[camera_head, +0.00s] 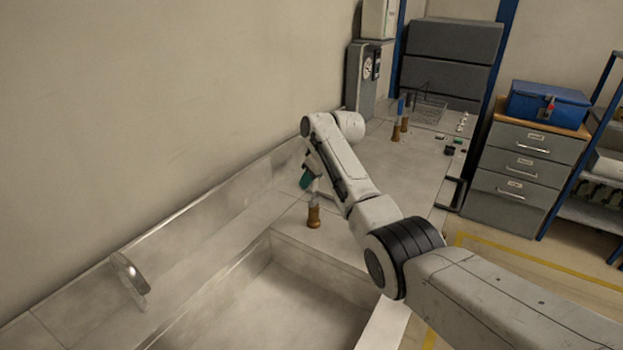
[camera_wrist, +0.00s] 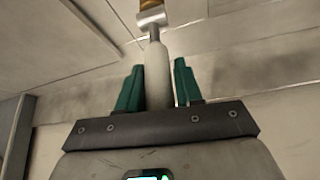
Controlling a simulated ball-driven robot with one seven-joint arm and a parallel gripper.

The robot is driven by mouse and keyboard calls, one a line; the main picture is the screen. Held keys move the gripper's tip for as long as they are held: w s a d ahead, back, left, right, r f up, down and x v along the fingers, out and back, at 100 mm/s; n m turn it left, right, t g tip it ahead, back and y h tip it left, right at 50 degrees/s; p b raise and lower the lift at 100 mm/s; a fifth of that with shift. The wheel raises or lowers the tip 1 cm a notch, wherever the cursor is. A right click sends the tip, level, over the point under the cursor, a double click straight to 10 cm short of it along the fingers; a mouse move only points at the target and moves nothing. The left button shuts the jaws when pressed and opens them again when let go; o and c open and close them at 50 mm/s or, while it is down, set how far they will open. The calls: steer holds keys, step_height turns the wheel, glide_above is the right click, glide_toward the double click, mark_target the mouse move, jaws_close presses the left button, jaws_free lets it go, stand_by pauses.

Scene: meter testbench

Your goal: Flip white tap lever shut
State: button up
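The white tap lever (camera_wrist: 158,75) stands up from a brass tap base (camera_head: 314,216) on the bench beside the sink. In the wrist view its pale handle runs between the two green fingers of my gripper (camera_wrist: 160,85), with a metal collar and a brass part beyond it. In the head view my gripper (camera_head: 306,178) is just above the brass base, and the arm hides part of it. The fingers are close to the handle on both sides. I cannot tell whether they press on it.
A sink basin (camera_head: 262,310) opens in front of the bench, with a metal spout (camera_head: 130,277) at the left. Farther back stand a blue-handled tap (camera_head: 397,120), a wire basket (camera_head: 430,110) and a grey meter unit (camera_head: 362,75). A wall borders the left side.

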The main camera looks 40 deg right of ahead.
steer(key=shift+o, duration=1.4)
steer(key=b+v, duration=0.1)
steer(key=v, duration=0.9)
steer(key=shift+r, duration=0.4)
steer(key=shift+s+d, duration=0.1)
steer(key=shift+s, duration=0.05)
